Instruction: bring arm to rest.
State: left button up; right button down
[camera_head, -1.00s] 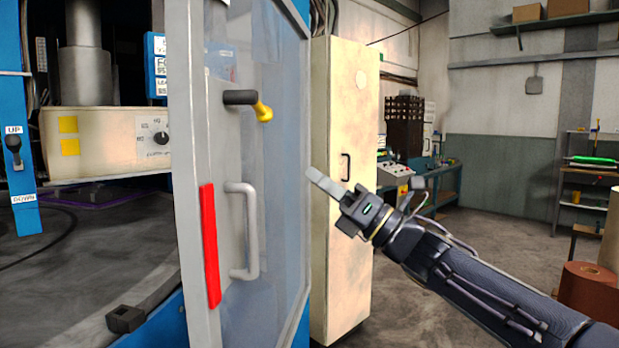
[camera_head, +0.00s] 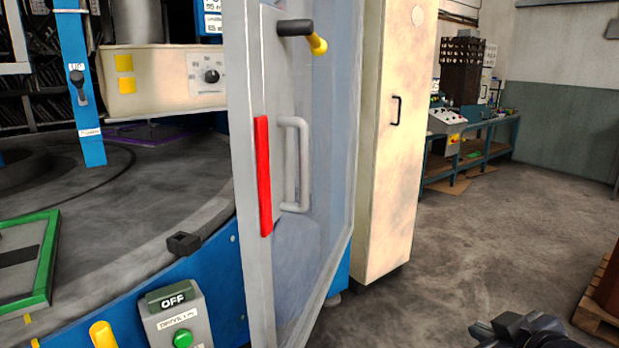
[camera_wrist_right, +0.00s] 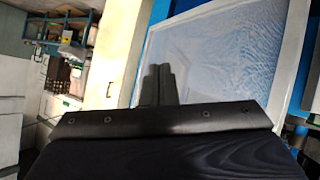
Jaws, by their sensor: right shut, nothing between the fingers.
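My right gripper (camera_head: 518,330) shows only in part, dark, at the bottom right edge of the head view, low over the floor. In the right wrist view its two dark fingers (camera_wrist_right: 157,84) lie together, shut and empty. It stands apart from the machine's door (camera_head: 328,150) with a clear pane, which is to its left. The rest of the right arm is out of the head view. My left gripper is in neither view.
The open door carries a grey handle (camera_head: 297,165) and a red strip (camera_head: 262,175). A tall cream cabinet (camera_head: 392,140) stands behind it. A grey box with an OFF sign (camera_head: 172,300) is at the lower left. Bare floor (camera_head: 455,250) lies right of the cabinet.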

jog(key=s+a+f+m+g+y, duration=0.1)
jog(key=s+a+f+m+g, duration=0.2)
jog(key=s+f, duration=0.35)
jog(key=s+a+f+m+g+y, duration=0.2)
jog(key=s+a+f+m+g, duration=0.1)
jog(key=s+f, duration=0.3)
notch_tip(320, 180, up, 17)
jog(key=s+p, duration=0.2)
jog(key=p, duration=1.4)
jog(key=shift+s+f+m, duration=0.15)
jog(key=shift+m, duration=0.15)
